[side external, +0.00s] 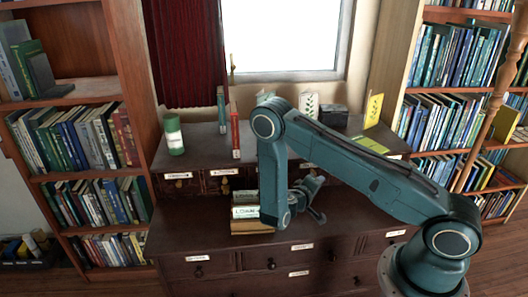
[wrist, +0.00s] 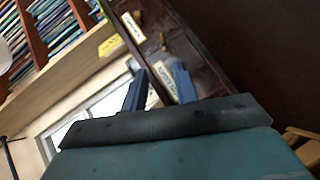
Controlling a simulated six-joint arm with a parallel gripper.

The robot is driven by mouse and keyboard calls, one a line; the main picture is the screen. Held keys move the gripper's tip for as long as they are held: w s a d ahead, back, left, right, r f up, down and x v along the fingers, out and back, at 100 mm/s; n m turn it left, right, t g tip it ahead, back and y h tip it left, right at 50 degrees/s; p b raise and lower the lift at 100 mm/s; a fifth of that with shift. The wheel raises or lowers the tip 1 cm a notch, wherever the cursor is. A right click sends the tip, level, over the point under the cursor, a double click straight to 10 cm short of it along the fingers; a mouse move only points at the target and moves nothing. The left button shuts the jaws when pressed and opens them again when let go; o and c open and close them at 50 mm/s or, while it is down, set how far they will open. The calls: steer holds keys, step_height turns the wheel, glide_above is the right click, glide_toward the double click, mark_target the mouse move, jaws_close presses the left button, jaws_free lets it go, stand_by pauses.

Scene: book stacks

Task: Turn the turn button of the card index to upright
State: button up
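The card index (side external: 196,188) is a low dark-brown drawer unit on the cabinet, with white labels on its front. Small brass fittings (side external: 179,184) show on the left drawers; I cannot tell which is the turn button or how it is turned. My arm hides the right part of the front. My gripper (side external: 316,200) is in front of that part, above the cabinet top. In the wrist view my gripper (wrist: 162,73) has its two blue fingers apart, with a labelled brown front (wrist: 186,52) beyond them. A small brass-coloured piece (wrist: 163,43) shows there, too small to make out.
A small stack of books (side external: 247,212) lies on the cabinet top (side external: 185,230) left of my gripper. Bookshelves flank both sides.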

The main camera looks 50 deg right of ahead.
steer(key=shift+f, duration=0.3)
steer(key=shift+d, duration=0.15)
steer(key=shift+x, duration=6.8)
jaws_close()
